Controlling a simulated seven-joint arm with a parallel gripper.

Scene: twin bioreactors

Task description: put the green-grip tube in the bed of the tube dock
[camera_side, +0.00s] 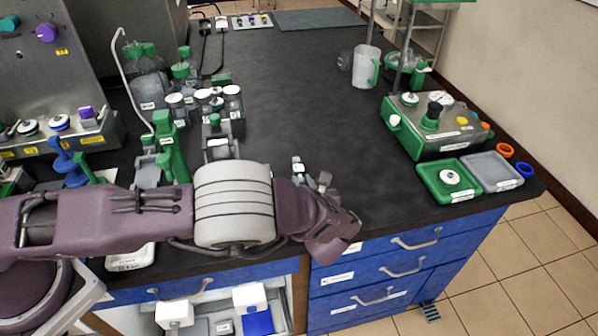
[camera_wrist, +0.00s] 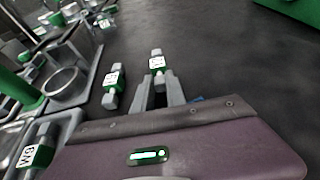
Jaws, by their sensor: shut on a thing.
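The green-grip tube (camera_wrist: 157,63) shows in the wrist view at the tips of my gripper (camera_wrist: 158,88), with a white label on its green band. My gripper is shut on it. In the side view my gripper (camera_side: 312,180) is small and partly hidden by my wrist, and the tube's green and white part (camera_side: 298,167) shows at its tip, over the dark bench. In the wrist view another green-banded grey piece (camera_wrist: 113,86) is just left of my fingers. I cannot tell which fixture is the tube dock; a grey fixture with a round opening (camera_wrist: 66,85) is farther left.
Several white-capped bottles (camera_side: 205,98) and green-and-grey fixtures crowd the bench left of my gripper. A green box with knobs (camera_side: 435,125) and a green tray (camera_side: 432,190) are at the right. A clear jug (camera_side: 364,70) stands at the back. The middle bench (camera_side: 300,95) is clear.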

